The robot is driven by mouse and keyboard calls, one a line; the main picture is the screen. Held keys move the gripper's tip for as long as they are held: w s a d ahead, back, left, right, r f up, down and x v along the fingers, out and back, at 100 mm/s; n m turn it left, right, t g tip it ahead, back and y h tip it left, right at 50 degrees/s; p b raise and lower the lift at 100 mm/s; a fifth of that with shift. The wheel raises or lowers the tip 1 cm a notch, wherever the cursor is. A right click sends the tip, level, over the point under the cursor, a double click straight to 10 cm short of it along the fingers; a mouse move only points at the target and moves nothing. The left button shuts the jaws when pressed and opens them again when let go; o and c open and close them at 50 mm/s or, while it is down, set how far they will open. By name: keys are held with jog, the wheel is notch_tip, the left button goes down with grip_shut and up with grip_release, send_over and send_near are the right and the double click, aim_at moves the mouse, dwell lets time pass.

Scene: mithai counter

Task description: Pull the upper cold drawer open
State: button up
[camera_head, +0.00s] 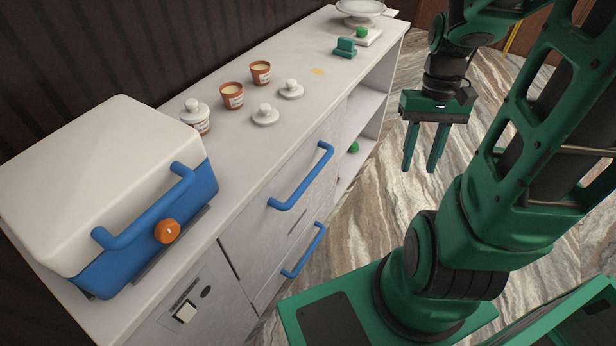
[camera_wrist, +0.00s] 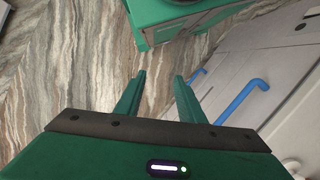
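The upper cold drawer (camera_head: 272,222) is a pale front in the counter with a long blue bar handle (camera_head: 302,178). It looks shut, flush with the counter front. Below it a lower drawer has a shorter blue handle (camera_head: 304,251). My gripper (camera_head: 420,168) is open and empty, pointing down over the floor in front of the counter, to the right of the handles and apart from them.
On the counter (camera_head: 335,95) stand a blue and white box (camera_head: 90,180) with a blue handle, terracotta cups (camera_head: 232,95), white lids (camera_head: 265,115) and a teal object (camera_head: 345,47). Open shelves (camera_head: 362,120) lie right of the drawers. The marble-patterned floor (camera_head: 375,215) before the drawers is clear.

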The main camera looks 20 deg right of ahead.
jog(key=w+a+f+n+g+y, duration=0.1)
jog(key=w+f+y, duration=0.3)
jog(key=f, duration=0.6)
jog(key=t+y, duration=0.6)
jog(key=y, duration=0.5)
send_near(310, 178)
jog(key=f, duration=0.1)
jog(key=shift+n, duration=0.4)
jog(key=x, duration=0.6)
jog(key=w+x, duration=0.1)
jog(key=x, duration=0.3)
jog(key=shift+d, duration=0.15)
